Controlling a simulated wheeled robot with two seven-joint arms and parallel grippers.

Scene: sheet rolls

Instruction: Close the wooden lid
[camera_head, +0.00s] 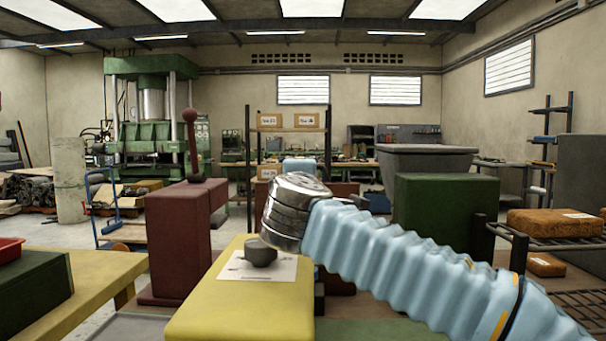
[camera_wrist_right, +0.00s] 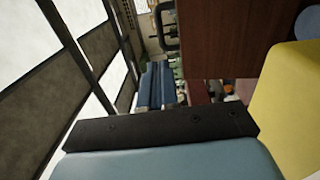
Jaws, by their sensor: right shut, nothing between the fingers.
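A flat reddish-brown wooden panel (camera_wrist_right: 225,38), which may be the wooden lid, fills the upper right of the right wrist view, with a dark handle-like loop (camera_wrist_right: 165,28) at its left. I cannot make out this panel clearly in the head view. My right arm in its pale blue sleeve comes in from the right in the head view, its metal wrist above the yellow block; its fingers are hidden there. In the wrist view, the dark bar of my right gripper (camera_wrist_right: 165,128) shows, shut and empty, apart from the panel. My left gripper is not in view.
A yellow block (camera_head: 215,315) bears a paper and a grey knob (camera_head: 261,250). A dark red box with an upright lever (camera_head: 180,240) stands left of it. A green box (camera_head: 445,215) is behind my right arm. A rack with brown packages (camera_head: 555,223) stands at right.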

